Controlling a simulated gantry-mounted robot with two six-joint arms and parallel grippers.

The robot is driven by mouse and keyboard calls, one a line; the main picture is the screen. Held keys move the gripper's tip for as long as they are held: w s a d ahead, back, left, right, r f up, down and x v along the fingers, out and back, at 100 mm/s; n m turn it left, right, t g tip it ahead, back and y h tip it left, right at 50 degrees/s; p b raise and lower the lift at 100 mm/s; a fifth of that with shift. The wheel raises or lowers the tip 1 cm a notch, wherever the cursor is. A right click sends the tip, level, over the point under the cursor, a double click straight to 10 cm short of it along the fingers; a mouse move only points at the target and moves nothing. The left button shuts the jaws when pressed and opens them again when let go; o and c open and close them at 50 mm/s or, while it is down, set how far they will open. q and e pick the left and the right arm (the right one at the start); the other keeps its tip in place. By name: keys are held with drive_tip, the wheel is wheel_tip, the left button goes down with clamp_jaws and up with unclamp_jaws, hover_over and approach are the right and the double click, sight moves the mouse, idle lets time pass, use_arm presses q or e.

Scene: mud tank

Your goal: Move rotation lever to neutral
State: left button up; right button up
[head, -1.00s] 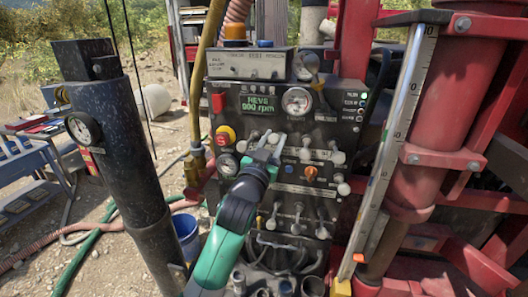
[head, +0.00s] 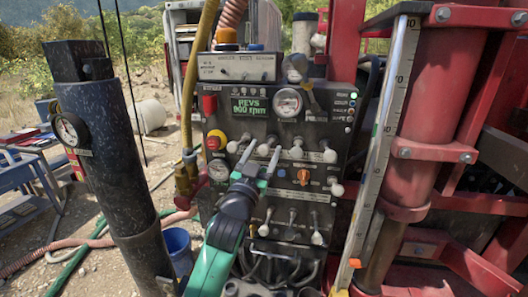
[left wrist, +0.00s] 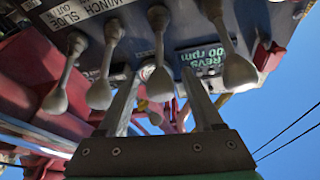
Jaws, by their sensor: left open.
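A row of levers with pale knobs crosses the black control panel (head: 295,118). The rotation label is not readable, so I cannot tell which lever it names. My left gripper (head: 263,158) is open in front of the left part of this row. In the left wrist view its two fingers (left wrist: 160,92) lie either side of one pale-knobbed lever (left wrist: 159,84), apparently the second from the left (head: 264,150) in the head view. I cannot tell whether they touch it. Another lever (left wrist: 238,70) hangs right of the fingers; levers labelled SLIDE (left wrist: 55,100) and WINCH (left wrist: 99,95) are left. My right gripper is not in view.
A gauge (head: 287,102) and green display (head: 250,106) sit above the levers. A red-and-yellow button (head: 216,140) is at their left. More levers (head: 292,215) are below. A dark post (head: 105,150) and red mast (head: 430,110) flank the panel.

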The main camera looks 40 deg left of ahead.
use_arm(q)
drive_tip(key=b+v, duration=0.1)
drive_tip(key=v, duration=1)
drive_tip(key=shift+s+d, duration=0.15)
drive_tip(key=shift+s, duration=0.1)
drive_tip(key=shift+f, duration=0.15)
drive_tip(key=s+d+r+m+t+h, duration=0.1)
drive_tip(key=s+d+r+t+h, duration=0.4)
drive_tip(key=d+r, duration=0.4)
drive_tip(key=s+d+r+m+t+h, duration=0.1)
drive_tip(key=s+d+r+t+h, duration=0.2)
drive_tip(key=s+d+r, duration=0.65)
wheel_tip(320, 180, up, 20)
drive_tip(key=w+a+m+h+p, duration=0.1)
drive_tip(key=w+a+h+p, duration=0.1)
drive_tip(key=p, duration=1.5)
drive_tip(key=shift+f, duration=0.15)
